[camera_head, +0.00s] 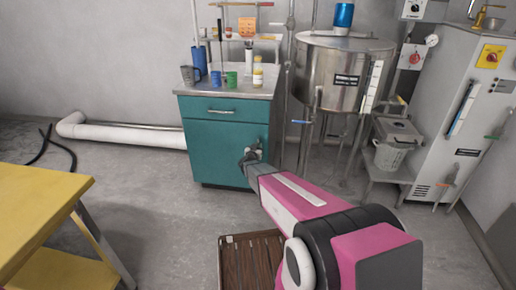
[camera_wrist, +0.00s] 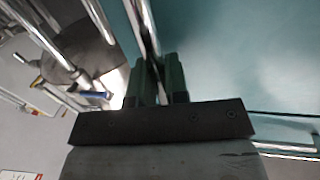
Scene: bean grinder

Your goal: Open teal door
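The teal door (camera_head: 215,155) is the lower front of a teal cabinet, below a drawer (camera_head: 222,110) with a bar handle. The door looks closed, flush with the cabinet. My gripper (camera_head: 252,155) is at the door's upper right side and hides part of it. In the wrist view the door face (camera_wrist: 225,55) fills the upper right. A slim metal bar handle (camera_wrist: 146,25) runs down between the two dark green fingers of my gripper (camera_wrist: 161,65). The fingers are close together on either side of the bar and appear shut on it.
Cups and a bottle (camera_head: 257,73) stand on the cabinet top. A steel tank (camera_head: 340,75) on legs stands close on the right, with a grey bin (camera_head: 395,145) beyond. A yellow table (camera_head: 40,205) is at left. A brown slatted crate (camera_head: 232,241) lies on the floor in front.

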